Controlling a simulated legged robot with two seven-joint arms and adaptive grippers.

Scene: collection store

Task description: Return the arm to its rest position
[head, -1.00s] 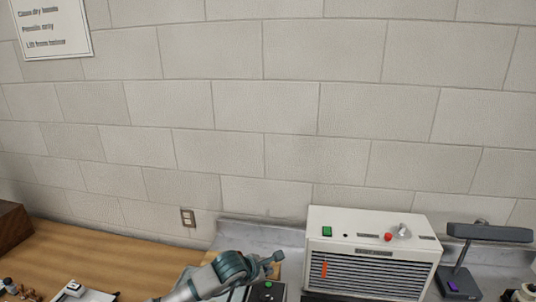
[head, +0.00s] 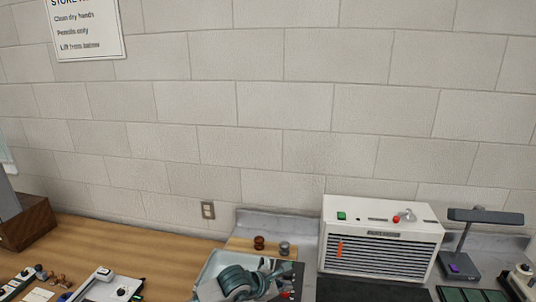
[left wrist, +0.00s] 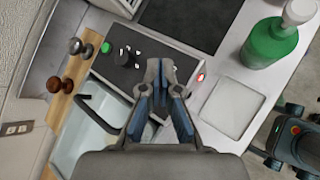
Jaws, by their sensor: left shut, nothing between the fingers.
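My left gripper (head: 278,268) is low in the middle of the head view, at the end of my grey and teal arm. It is shut and empty. In the left wrist view its blue-padded fingers (left wrist: 163,72) hang over the counter, near a dark control panel (left wrist: 128,62) with a black knob and a green button. Nothing is held between the fingers. My right gripper does not show clearly in either view.
A white slatted machine (head: 380,245) stands right of the gripper, with a grey lamp (head: 485,216) beyond it. Two knobs on a wooden strip (head: 240,244) lie behind the arm. A green bottle (left wrist: 270,42) stands at upper right in the wrist view. The wooden table (head: 130,248) has clear room.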

